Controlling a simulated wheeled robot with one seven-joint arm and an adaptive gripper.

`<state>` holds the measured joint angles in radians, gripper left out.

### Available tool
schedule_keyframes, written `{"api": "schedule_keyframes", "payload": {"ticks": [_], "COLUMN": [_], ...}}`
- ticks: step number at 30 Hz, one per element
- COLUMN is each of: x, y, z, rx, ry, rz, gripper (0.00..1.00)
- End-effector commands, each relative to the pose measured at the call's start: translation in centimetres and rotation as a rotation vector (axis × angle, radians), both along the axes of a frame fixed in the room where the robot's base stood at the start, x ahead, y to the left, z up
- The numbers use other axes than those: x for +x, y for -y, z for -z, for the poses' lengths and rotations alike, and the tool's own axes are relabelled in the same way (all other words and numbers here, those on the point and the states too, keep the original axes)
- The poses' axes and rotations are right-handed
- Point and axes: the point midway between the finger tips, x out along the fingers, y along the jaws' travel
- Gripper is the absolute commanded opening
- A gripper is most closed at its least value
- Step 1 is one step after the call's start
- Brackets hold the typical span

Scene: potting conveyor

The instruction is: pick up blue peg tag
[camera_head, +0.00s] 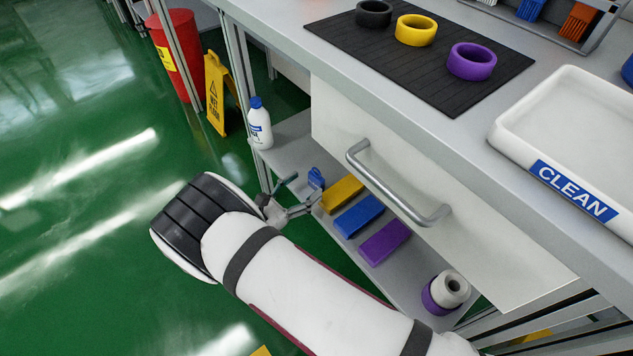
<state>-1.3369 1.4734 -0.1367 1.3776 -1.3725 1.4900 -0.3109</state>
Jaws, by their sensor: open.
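A small blue piece (316,178), which looks like the blue peg tag, stands at the lower shelf, left of the yellow block. My gripper (306,190) reaches in from the left, low beside the shelf. Its fingers are open, with the blue piece just beyond or between the tips; I cannot tell which. No contact is clear from this view. My white arm comes up from the lower right and hides part of the floor and shelf edge.
Yellow (342,194), blue (359,216) and purple (385,242) blocks lie on the lower shelf (290,143). A white bottle (259,124) stands behind. A drawer with a metal handle (397,185) overhangs the shelf. Green floor is open at left, with a yellow wet-floor sign (217,96).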

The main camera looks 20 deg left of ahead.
Motion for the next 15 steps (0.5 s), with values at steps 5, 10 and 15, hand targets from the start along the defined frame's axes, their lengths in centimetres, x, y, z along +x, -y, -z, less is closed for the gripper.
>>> {"api": "schedule_keyframes", "payload": {"ticks": [5, 10, 15], "x": [1.2, 3.5, 4.8], "y": [0.5, 1.6, 2.2], "z": [0.1, 0.1, 0.0], "rx": [0.001, 0.001, 0.0], "ry": [0.0, 0.0, -0.001], "rz": [0.002, 0.004, 0.002], "gripper": [0.65, 0.65, 0.65]}}
